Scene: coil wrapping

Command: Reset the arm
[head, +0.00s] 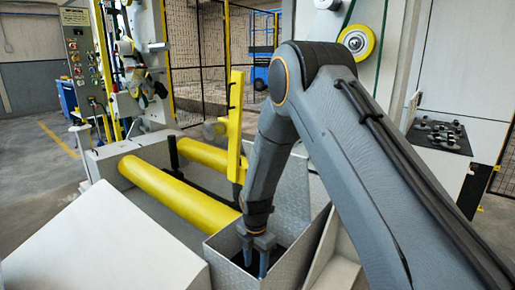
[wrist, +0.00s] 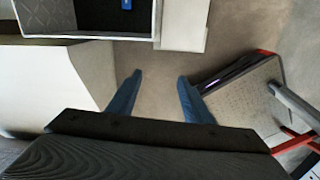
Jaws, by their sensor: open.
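My arm reaches down from the right in the head view. My gripper (head: 257,258) points downward at the open metal bin in front of the yellow rollers. In the wrist view, my gripper (wrist: 160,76) has its two blue fingers spread apart, with only bare floor between them and nothing held. How deep the fingertips are relative to the bin rim is hard to tell.
The metal bin (wrist: 158,22) has a dark inside with a small blue item (wrist: 126,4). A white slanted block (head: 105,240) stands left of it. Yellow rollers (head: 180,193) and a yellow upright post (head: 235,125) stand behind. A control panel (head: 82,60) is far left.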

